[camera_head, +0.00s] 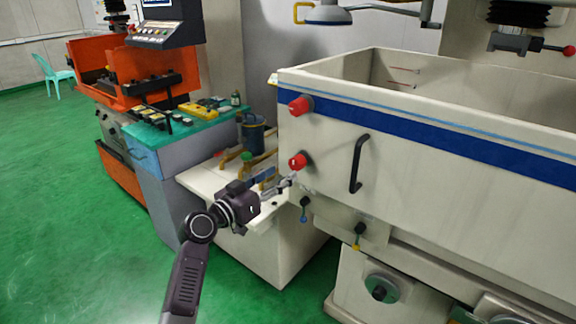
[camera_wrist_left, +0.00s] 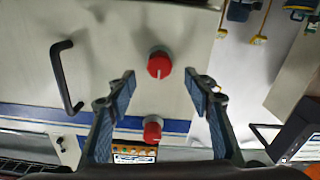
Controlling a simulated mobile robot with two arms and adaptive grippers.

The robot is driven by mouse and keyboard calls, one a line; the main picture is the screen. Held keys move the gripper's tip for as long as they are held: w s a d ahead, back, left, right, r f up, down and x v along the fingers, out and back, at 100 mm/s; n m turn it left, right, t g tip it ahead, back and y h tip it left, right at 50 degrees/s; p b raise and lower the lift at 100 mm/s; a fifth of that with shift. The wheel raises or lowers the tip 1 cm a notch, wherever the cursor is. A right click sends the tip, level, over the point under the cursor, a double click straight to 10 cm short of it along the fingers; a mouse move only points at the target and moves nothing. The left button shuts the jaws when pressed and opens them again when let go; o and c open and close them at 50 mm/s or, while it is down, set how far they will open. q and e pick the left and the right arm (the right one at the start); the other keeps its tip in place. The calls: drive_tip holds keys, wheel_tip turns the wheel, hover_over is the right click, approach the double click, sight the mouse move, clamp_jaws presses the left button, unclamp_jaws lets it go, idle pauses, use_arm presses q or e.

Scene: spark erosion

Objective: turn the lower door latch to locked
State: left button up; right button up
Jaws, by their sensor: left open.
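The lower door latch (camera_head: 298,160) is a red round knob on the cream tank door (camera_head: 420,175), below a similar upper red latch (camera_head: 300,105). In the left wrist view, which looks inverted, the lower latch (camera_wrist_left: 159,63) has a small pale mark on its face, and the upper latch (camera_wrist_left: 152,130) is nearer the bottom. My left gripper (camera_head: 284,184) is open, just below and left of the lower latch. In the wrist view its fingertips (camera_wrist_left: 160,77) spread on either side of that latch, with nothing between them held. My right gripper is not in view.
A black door handle (camera_head: 357,163) stands out to the right of the latches. Small levers with a blue knob (camera_head: 304,208) and a yellow knob (camera_head: 358,236) hang below. A cream side shelf (camera_head: 205,180) with clamps and a dark pump lies left.

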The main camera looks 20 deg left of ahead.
sight(294, 167)
use_arm(q)
drive_tip(key=p+x, duration=0.1)
drive_tip(key=x, duration=0.4)
drive_tip(key=shift+d, duration=0.1)
drive_tip(key=shift+p+x, duration=0.35)
drive_tip(key=shift+x, duration=0.7)
drive_tip(key=shift+f, duration=0.15)
drive_tip(key=c, duration=1.1)
drive_tip(key=shift+c, duration=0.2)
